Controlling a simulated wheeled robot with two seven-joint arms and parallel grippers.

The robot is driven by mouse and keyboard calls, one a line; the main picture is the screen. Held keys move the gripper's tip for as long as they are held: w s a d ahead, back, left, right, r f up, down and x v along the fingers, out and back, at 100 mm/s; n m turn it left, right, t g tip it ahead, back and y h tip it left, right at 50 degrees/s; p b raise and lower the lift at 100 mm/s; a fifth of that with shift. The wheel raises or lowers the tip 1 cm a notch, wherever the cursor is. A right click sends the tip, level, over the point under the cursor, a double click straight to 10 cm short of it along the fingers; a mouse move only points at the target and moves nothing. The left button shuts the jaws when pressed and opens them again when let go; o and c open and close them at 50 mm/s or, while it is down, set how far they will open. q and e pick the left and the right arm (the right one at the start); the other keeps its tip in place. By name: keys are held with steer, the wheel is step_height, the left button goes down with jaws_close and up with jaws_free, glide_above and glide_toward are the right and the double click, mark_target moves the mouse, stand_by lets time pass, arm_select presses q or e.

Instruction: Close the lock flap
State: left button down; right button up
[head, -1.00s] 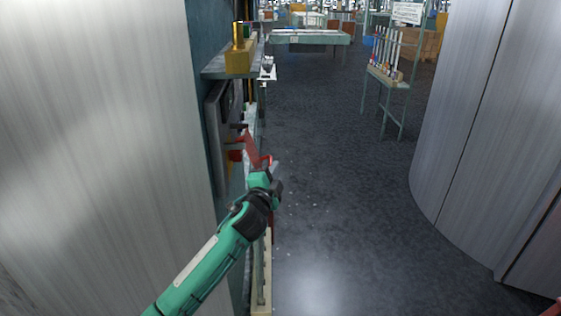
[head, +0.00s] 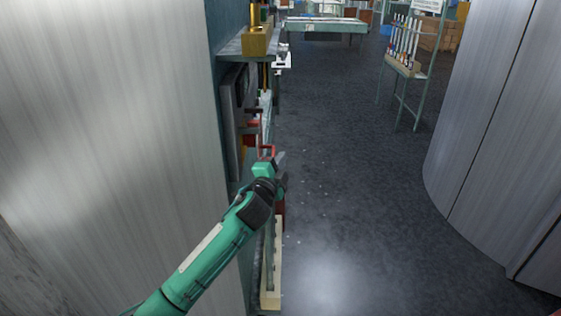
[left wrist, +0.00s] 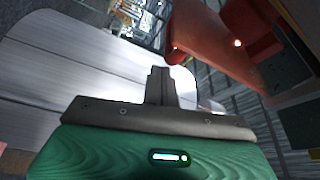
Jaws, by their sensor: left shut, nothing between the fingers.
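A red part that looks like the lock flap (head: 267,150) stands out from the wall-mounted unit, left of centre in the head view. It also shows large in the left wrist view (left wrist: 215,40), up and to the right of my fingers. My left gripper (head: 271,163) is close to the red part in the head view; its teal body hides part of that area. In the left wrist view its dark fingers (left wrist: 161,82) are together with nothing between them. I cannot tell whether they touch the red part. My right gripper is out of view.
A big metal-sheet panel (head: 110,130) fills the left, and a curved metal wall (head: 490,150) stands on the right. A shelf (head: 235,47) holds a yellow block (head: 257,41). A rack of glass tubes (head: 403,65) stands farther back. The dark floor (head: 350,190) between is clear.

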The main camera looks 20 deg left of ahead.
arm_select(q)
steer(key=s+f+b, duration=0.2)
steer(key=s+b, duration=0.2)
steer(key=s, duration=0.9)
steer(key=shift+s+a, duration=0.3)
steer(key=shift+a, duration=0.1)
